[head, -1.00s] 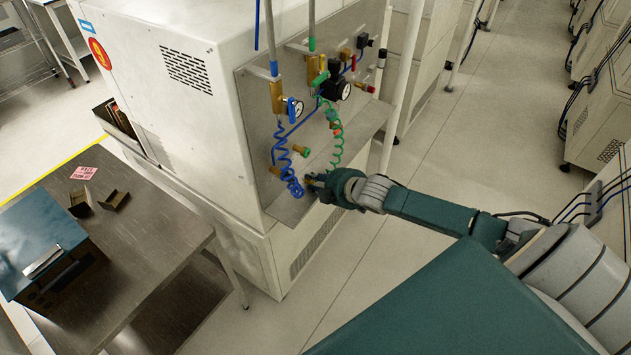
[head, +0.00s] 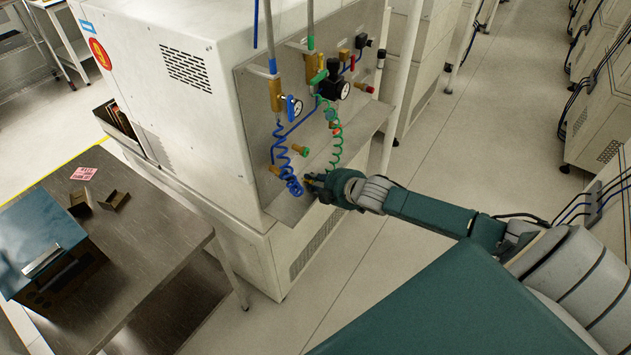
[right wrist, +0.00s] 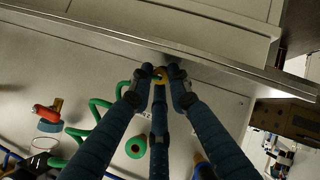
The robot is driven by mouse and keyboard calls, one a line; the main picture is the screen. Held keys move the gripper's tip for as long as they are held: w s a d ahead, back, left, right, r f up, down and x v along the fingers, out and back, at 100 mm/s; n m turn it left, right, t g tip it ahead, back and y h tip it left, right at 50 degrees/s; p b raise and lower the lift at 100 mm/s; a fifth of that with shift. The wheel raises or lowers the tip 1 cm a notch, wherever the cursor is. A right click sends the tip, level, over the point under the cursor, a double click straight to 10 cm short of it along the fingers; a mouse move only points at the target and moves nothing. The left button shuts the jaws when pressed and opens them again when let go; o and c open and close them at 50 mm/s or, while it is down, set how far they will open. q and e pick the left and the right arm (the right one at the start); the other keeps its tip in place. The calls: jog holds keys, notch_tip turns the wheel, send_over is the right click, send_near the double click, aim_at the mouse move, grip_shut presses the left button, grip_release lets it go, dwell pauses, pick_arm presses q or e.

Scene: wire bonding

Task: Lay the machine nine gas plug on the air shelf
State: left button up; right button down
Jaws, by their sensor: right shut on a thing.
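My right gripper (head: 312,183) reaches in from the right to the bottom of the gas panel. Its fingers are shut on a small brass plug, the gas plug (right wrist: 160,74), which shows between the fingertips in the right wrist view. The air shelf (head: 289,210) is the metal ledge along the panel's lower edge; the plug is close to it, but I cannot tell whether they touch. A green coiled hose (head: 338,150) hangs down toward the gripper. Its lower end is hidden by the fingers. My left gripper is not in view.
A blue coiled hose (head: 284,160) hangs just left of the gripper. A green-ringed brass fitting (head: 300,150) sticks out above it. Gauges and valves fill the upper panel. A steel table (head: 165,250) stands at lower left. The floor in front is clear.

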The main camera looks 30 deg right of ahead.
jog(key=shift+s+a+f, duration=0.1)
jog(key=shift+s+f, duration=0.15)
jog(key=shift+f, duration=0.25)
jog(key=shift+s+f, duration=0.25)
jog(key=shift+f, duration=0.2)
jog(key=c, duration=1.7)
grip_release()
jog(key=shift+o, duration=0.7)
jog(key=shift+w+a, duration=0.1)
jog(key=shift+w, duration=0.05)
jog(key=shift+f, duration=0.1)
jog(key=w+r+v, duration=0.1)
jog(key=v, duration=1.1)
jog(key=shift+r, duration=0.2)
